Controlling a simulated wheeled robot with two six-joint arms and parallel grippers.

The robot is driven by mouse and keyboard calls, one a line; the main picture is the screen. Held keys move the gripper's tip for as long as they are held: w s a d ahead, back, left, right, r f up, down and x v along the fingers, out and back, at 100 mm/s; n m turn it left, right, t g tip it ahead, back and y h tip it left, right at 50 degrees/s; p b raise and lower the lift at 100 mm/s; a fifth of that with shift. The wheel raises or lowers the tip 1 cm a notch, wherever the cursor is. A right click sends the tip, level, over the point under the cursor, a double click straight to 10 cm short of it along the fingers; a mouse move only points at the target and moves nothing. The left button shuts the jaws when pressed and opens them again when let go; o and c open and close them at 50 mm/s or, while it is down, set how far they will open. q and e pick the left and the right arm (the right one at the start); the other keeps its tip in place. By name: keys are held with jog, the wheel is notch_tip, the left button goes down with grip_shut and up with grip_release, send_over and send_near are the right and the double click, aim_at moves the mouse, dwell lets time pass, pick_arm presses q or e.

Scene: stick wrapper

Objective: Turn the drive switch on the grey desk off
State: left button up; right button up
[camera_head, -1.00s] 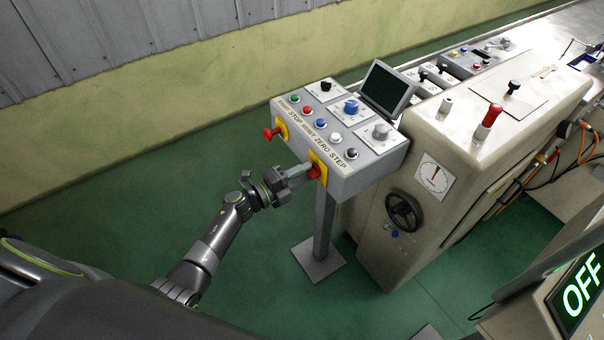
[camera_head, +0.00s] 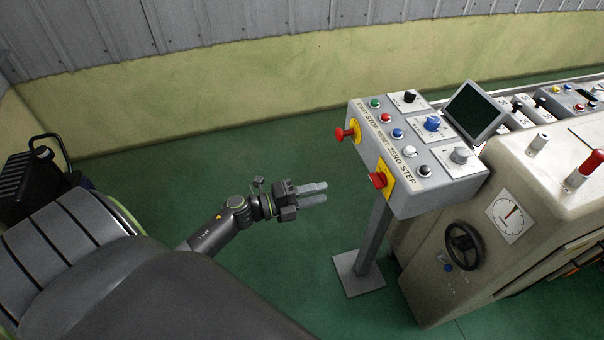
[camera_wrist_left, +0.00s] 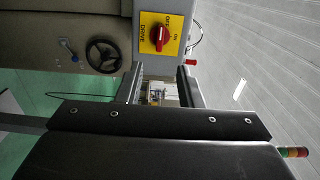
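The grey desk (camera_head: 413,205) is a sloped control box on a post. The drive switch (camera_head: 379,179) is a red rotary handle on a yellow plate on its front face. In the left wrist view the switch (camera_wrist_left: 160,37) shows with DRIVE, OFF and ON labels. Its handle lies along that picture's vertical, its upper end near the OFF label. My left gripper (camera_head: 319,192) is left of the switch, clear of it and empty. Its fingers (camera_wrist_left: 160,88) are apart in the left wrist view. My right gripper is not in view.
A red knob on yellow (camera_head: 347,132) sits left of the switch. A beige machine (camera_head: 450,290) with a handwheel (camera_head: 464,246) stands right. The green floor around my left gripper is clear.

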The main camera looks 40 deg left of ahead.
pick_arm(q)
jog(key=v, duration=0.3)
jog(key=shift+s+a+b, duration=0.15)
jog(key=shift+s+b, duration=0.05)
jog(key=shift+b, duration=0.15)
